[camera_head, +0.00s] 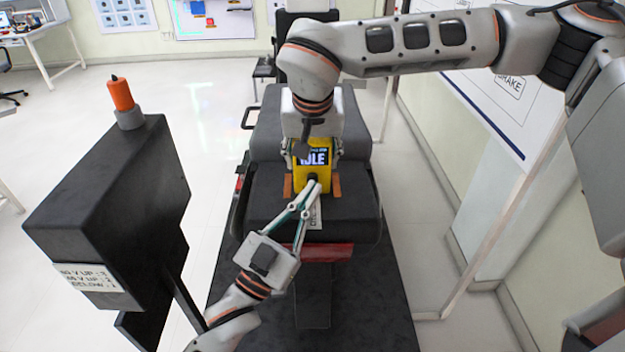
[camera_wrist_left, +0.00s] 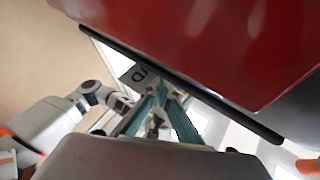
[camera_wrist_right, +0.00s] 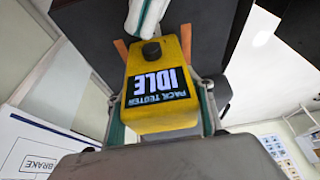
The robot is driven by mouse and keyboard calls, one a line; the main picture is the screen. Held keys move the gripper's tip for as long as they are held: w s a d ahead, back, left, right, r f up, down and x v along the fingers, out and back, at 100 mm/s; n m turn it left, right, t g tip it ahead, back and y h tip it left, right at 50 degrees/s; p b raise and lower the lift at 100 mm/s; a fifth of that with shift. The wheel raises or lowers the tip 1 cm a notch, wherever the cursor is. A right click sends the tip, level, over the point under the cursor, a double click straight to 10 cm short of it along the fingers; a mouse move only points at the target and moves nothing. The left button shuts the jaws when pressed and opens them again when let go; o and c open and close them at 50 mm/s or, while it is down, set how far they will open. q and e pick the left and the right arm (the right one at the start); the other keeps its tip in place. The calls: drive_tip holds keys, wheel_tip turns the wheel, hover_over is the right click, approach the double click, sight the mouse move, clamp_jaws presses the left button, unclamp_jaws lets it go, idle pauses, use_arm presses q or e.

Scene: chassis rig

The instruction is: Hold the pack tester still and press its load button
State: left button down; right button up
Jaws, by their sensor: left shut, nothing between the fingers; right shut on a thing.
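The yellow pack tester (camera_head: 299,180) sits on the dark chassis top, its screen reading IDLE. It also shows in the right wrist view (camera_wrist_right: 160,118), with a dark round load button (camera_wrist_right: 151,50) beyond the screen. My right gripper (camera_wrist_right: 162,112) is shut on the tester, one finger along each side. My left gripper (camera_head: 314,184) is shut and empty, its tips at the near end of the tester by the button. The right wrist view shows its pale tip just beyond the button; whether they touch I cannot tell. The left wrist view shows its fingers (camera_wrist_left: 160,108), but not the button.
Orange blocks (camera_head: 336,187) flank the tester. A printed label (camera_head: 315,216) lies in front of it. A red panel (camera_head: 322,252) crosses the chassis front and fills much of the left wrist view. A dark box (camera_head: 110,215) with an orange-topped knob (camera_head: 121,95) stands at left.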

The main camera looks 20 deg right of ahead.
use_arm(q)
drive_tip(key=shift+w, duration=0.25)
drive_tip(key=shift+w+d, duration=0.2)
drive_tip(key=shift+w, duration=0.35)
idle(0.8)
idle(0.3)
drive_tip(key=shift+s+a, duration=0.3)
drive_tip(key=shift+s, duration=0.65)
drive_tip(key=shift+s+a, duration=0.2)
drive_tip(key=shift+s, duration=0.6)
drive_tip(key=shift+s+a, duration=0.25)
drive_tip(key=shift+s, duration=0.55)
drive_tip(key=shift+s+a, duration=0.2)
drive_tip(key=shift+s, duration=0.6)
use_arm(e)
drive_tip(key=o, duration=1.4)
